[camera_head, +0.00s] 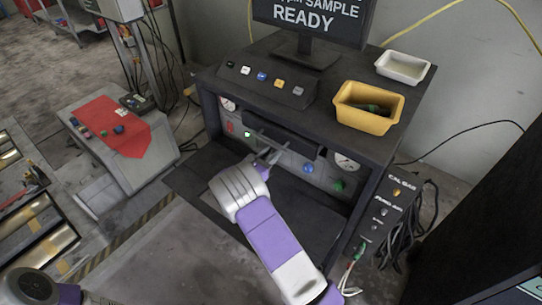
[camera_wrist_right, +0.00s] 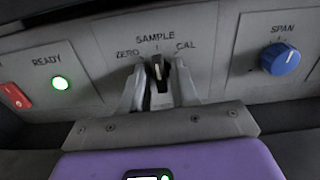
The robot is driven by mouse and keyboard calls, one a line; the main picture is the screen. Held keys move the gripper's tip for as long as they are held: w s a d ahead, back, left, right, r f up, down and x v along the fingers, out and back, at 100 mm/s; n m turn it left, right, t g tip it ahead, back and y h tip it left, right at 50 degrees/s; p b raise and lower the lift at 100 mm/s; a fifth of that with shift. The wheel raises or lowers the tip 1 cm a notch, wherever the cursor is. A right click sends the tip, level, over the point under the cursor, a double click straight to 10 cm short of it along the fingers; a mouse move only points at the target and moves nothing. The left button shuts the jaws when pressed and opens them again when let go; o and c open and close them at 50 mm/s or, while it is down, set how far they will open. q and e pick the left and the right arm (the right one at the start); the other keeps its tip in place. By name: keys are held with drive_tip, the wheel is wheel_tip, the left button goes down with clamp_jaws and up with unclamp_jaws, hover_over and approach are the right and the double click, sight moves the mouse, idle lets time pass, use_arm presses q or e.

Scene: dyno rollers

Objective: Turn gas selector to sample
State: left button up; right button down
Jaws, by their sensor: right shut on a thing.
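The gas selector (camera_wrist_right: 157,68) is a small dark knob with a light mark on its panel, in the middle of the right wrist view. It stands nearly upright under the SAMPLE label (camera_wrist_right: 155,37), between ZERO (camera_wrist_right: 128,53) on the left and CAL (camera_wrist_right: 185,45) on the right. My right gripper (camera_wrist_right: 158,82) is shut on the selector, one finger on each side of it. In the head view my right gripper (camera_head: 271,154) reaches the front panel of the dark cabinet; the selector is hidden there. My left gripper is not in view.
A green READY light (camera_wrist_right: 60,83) and a red switch (camera_wrist_right: 15,95) are left of the selector; a blue SPAN knob (camera_wrist_right: 281,58) is to the right. The cabinet's dark top (camera_head: 330,110) overhangs the panel and carries a yellow bin (camera_head: 350,119). The monitor (camera_head: 312,22) reads SAMPLE READY.

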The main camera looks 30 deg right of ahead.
drive_tip(key=shift+m, duration=0.3)
drive_tip(key=c, duration=1.2)
unclamp_jaws()
drive_tip(key=shift+o, duration=0.2)
drive_tip(key=v, duration=0.7)
drive_tip(key=shift+a+p, duration=0.1)
drive_tip(key=shift+p, duration=0.25)
drive_tip(key=shift+s+a, duration=0.1)
drive_tip(key=shift+a, duration=0.1)
drive_tip(key=shift+f, duration=0.1)
